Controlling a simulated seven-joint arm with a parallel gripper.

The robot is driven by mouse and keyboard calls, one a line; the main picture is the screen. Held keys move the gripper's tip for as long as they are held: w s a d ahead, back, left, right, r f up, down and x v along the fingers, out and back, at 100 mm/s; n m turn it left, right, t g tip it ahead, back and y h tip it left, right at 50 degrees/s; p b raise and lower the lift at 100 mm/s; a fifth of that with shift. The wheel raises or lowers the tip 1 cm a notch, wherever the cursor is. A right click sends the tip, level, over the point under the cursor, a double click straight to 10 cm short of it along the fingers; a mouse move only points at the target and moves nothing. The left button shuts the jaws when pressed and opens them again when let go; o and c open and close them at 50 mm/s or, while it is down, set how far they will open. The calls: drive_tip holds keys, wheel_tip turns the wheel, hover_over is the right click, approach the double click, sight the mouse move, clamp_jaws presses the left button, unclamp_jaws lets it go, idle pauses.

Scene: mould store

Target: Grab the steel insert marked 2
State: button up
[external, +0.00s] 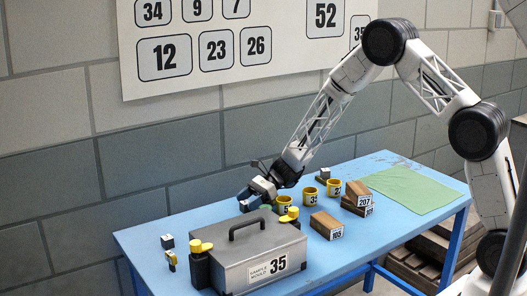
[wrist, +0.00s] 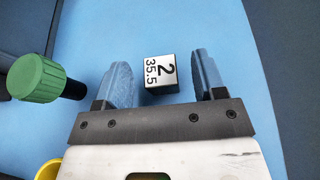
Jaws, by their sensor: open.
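The steel insert marked 2 (wrist: 161,74) is a small cube with a white face reading "2" and "35.5", seen in the wrist view on the blue table. My gripper (wrist: 163,84) is open, with one blue finger on each side of the insert and a visible gap to both. In the external view my gripper (external: 250,196) is low over the table, behind the grey mould box. I cannot make out this insert there; the gripper or the box seems to hide it.
A grey sample mould box marked 35 (external: 262,262) stands in front of my gripper. A green knob (wrist: 36,78) is close to the left finger. Yellow cups (external: 310,200), brown numbered blocks (external: 325,223), another small cube (external: 167,241) and a green cloth (external: 405,188) are on the table.

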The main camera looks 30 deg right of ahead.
drive_tip(key=shift+a, duration=0.15)
idle(0.4)
drive_tip(key=c, duration=1.2)
